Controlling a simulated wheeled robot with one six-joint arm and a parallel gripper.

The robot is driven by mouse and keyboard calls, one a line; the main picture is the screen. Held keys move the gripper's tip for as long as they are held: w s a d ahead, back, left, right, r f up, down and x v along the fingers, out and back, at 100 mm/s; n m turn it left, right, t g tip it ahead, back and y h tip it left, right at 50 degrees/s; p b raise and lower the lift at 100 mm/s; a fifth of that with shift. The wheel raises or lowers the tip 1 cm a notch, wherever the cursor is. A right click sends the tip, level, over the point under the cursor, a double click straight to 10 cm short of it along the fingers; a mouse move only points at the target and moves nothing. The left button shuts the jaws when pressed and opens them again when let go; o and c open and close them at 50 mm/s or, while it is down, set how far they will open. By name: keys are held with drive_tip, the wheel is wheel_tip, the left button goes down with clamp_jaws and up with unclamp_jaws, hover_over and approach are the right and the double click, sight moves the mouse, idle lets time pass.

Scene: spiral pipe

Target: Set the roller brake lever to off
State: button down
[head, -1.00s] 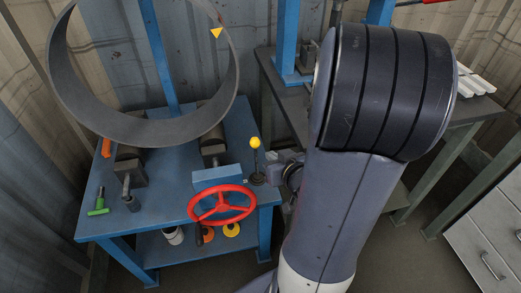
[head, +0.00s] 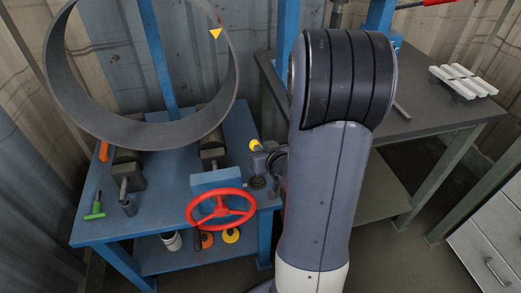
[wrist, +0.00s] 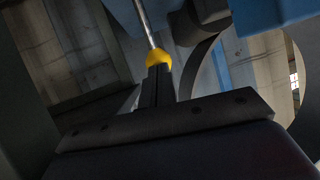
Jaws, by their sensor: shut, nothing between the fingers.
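The roller brake lever has a yellow ball knob (head: 254,145) on a thin metal rod, at the right edge of the blue bench beside the red handwheel. In the head view my gripper (head: 261,152) is at the knob and covers most of the rod. In the wrist view the knob (wrist: 158,60) and rod show just past the tips of my gripper (wrist: 157,72). The fingers are shut together with nothing between them. Their tips overlap the knob; I cannot tell whether they touch it.
A red handwheel (head: 221,208) is at the bench front, left of my gripper. A large grey pipe ring (head: 62,85) rests on rollers on the blue bench (head: 168,195). A dark table (head: 430,118) with white bars (head: 464,80) stands at the right.

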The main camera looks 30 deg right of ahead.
sight(257, 141)
drive_tip(key=p, duration=0.1)
drive_tip(key=w+g+p, duration=0.1)
drive_tip(key=p, duration=0.1)
drive_tip(key=shift+w+d+r, duration=0.15)
drive_tip(key=shift+d+r, duration=0.05)
drive_tip(key=shift+r, duration=0.15)
drive_tip(key=p, duration=0.1)
drive_tip(key=w+g+p, duration=0.1)
drive_tip(key=p, duration=0.1)
drive_tip(key=shift+w+d, duration=0.2)
drive_tip(key=shift+w, duration=0.05)
drive_tip(key=shift+w+d+f+g+y+p, duration=0.1)
drive_tip(key=shift+w+f+g+y+p, duration=0.25)
drive_tip(key=shift+p, duration=0.45)
